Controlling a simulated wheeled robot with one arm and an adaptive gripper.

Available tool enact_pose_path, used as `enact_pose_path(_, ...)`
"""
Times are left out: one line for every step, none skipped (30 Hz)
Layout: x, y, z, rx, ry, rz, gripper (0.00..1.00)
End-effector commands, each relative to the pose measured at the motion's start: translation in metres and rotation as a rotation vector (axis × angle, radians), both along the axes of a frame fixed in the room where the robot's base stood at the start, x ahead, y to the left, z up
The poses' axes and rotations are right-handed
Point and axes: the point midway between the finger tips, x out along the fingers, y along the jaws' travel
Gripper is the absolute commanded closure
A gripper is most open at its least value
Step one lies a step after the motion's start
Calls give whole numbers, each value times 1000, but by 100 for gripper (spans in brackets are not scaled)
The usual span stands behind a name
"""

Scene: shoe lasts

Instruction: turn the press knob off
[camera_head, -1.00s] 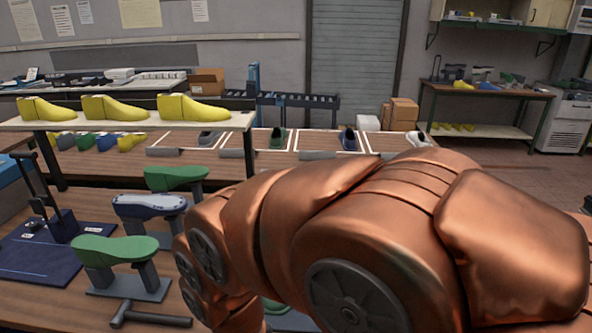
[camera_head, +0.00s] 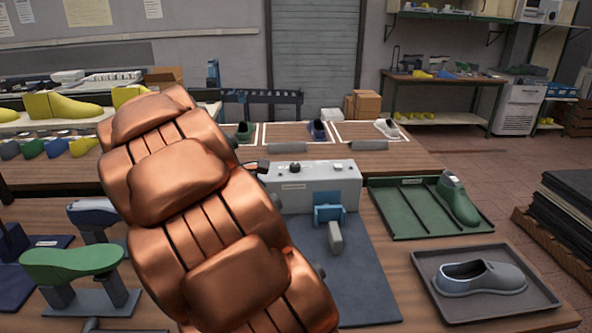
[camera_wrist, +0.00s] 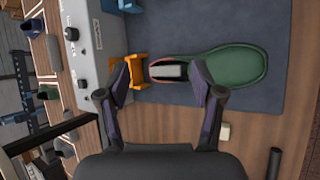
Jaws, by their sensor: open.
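The grey press box (camera_head: 318,187) stands on the bench in the head view, right of my arm. It also shows in the wrist view (camera_wrist: 92,55). A round dark knob (camera_head: 294,168) sits on its top, and shows in the wrist view (camera_wrist: 70,34). A smaller dark knob (camera_wrist: 82,83) lies farther along the box. I cannot read either setting. My gripper (camera_wrist: 160,82) is open and empty, its fingers apart over the heel end of a green shoe (camera_wrist: 222,68) and beside an orange clamp (camera_wrist: 137,70). The arm hides my gripper in the head view.
A blue clamp (camera_head: 328,213) stands before the box above a dark mat (camera_head: 362,285). A green tray (camera_head: 400,210) with a green last and a grey tray (camera_head: 480,303) with a grey shoe lie to the right. A green last (camera_head: 72,262) stands left.

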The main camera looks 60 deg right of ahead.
Motion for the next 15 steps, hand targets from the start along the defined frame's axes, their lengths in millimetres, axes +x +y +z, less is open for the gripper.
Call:
enact_pose_path(10, -22, -5, -30, 36, 27, 33)
enact_pose_path(15, -33, -5, -47, 59, 47, 33)
enact_pose_path(21, -48, -6, -70, 92, 75, 33)
enact_pose_path(28, -59, -7, -86, 115, 98, 33)
enact_pose_path(33, -71, -7, -105, 139, 119, 33)
enact_pose_path(39, -85, -8, -124, 173, 147, 33)
enact_pose_path(45, -96, -10, -139, 200, 169, 33)
enact_pose_path(50, -107, -11, -153, 225, 191, 33)
enact_pose_path(57, -121, -12, -173, 259, 221, 33)
enact_pose_path(62, -131, -15, -185, 286, 243, 33)
enact_pose_path(67, -141, -18, -197, 316, 265, 33)
enact_pose_path(74, -155, -20, -214, 348, 294, 33)
enact_pose_path(78, -165, -22, -225, 376, 316, 33)
enact_pose_path(82, -174, -27, -233, 404, 339, 33)
enact_pose_path(89, -187, -31, -247, 442, 368, 33)
